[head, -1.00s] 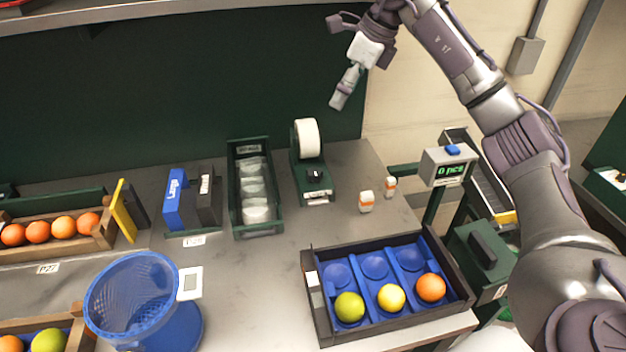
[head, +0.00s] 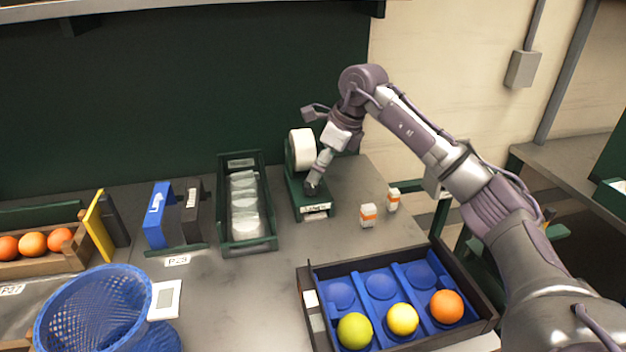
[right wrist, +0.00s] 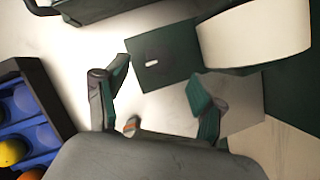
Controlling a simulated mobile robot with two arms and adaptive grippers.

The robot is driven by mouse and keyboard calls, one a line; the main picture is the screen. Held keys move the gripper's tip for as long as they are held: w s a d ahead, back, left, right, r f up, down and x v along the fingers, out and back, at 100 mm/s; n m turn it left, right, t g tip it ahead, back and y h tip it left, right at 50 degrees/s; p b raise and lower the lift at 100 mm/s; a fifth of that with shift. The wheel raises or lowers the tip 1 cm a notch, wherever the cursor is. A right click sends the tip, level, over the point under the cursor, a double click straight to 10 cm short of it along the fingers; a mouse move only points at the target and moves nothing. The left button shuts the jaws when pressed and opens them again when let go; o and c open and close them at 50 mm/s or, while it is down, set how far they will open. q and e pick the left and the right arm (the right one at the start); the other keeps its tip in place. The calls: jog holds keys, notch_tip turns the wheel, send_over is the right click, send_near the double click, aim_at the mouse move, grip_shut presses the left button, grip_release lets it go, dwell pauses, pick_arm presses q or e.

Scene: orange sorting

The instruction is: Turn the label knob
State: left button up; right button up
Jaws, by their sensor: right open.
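The label dispenser is a dark green stand (head: 298,192) with a white label roll (head: 302,150) on top, behind the middle of the bench. My right gripper (head: 312,186) is at the front of the dispenser, just over the knob's place, and hides the knob in the head view. In the right wrist view my right gripper (right wrist: 160,80) has its two fingers apart with nothing between them. The dark knob with a white mark (right wrist: 152,63) shows just beyond the fingertips, nearer the left finger. I cannot tell whether a finger touches it. My left gripper is not in view.
A green tray of clear bags (head: 268,240) stands left of the dispenser. Two small orange-white bottles (head: 368,216) stand to its right. A dark crate (head: 306,278) with blue cups and three fruits is in front. A blue basket (head: 90,310) is at front left.

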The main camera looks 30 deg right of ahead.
aim_at(312, 188)
jog(key=shift+x, duration=2.35)
jog(key=c, duration=1.1)
jog(key=shift+c, duration=0.2)
